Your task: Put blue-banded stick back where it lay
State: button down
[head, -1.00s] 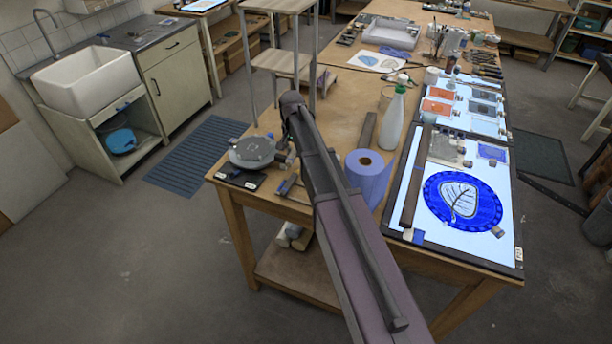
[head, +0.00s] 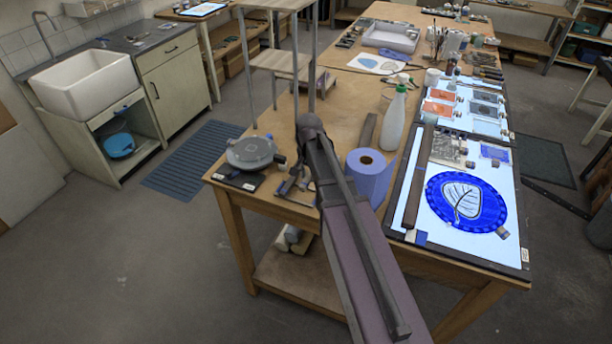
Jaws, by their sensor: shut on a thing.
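My arm reaches from the bottom of the head view up over the near left corner of the worktable. My gripper (head: 297,184) is low over the table, left of the blue paper roll, and partly hidden behind my arm. It is shut on a thin thing, which I take to be the blue-banded stick. The stick is too small and too covered to make out clearly, and its blue band cannot be told apart.
A round grey turntable (head: 250,152) stands left of my gripper. The blue paper roll (head: 369,178) and a white bottle (head: 394,122) stand to the right. A shelf stand (head: 277,62) rises behind.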

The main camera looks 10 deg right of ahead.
jog(key=shift+f, duration=0.1)
jog(key=b, duration=0.5)
send_over(308, 196)
jog(key=shift+w+f, duration=0.1)
jog(key=shift+f, duration=2.2)
jog(key=shift+f+b, duration=0.5)
jog(key=shift+f, duration=0.1)
jog(key=shift+c, duration=2.1)
grip_release()
jog(key=shift+r, duration=0.15)
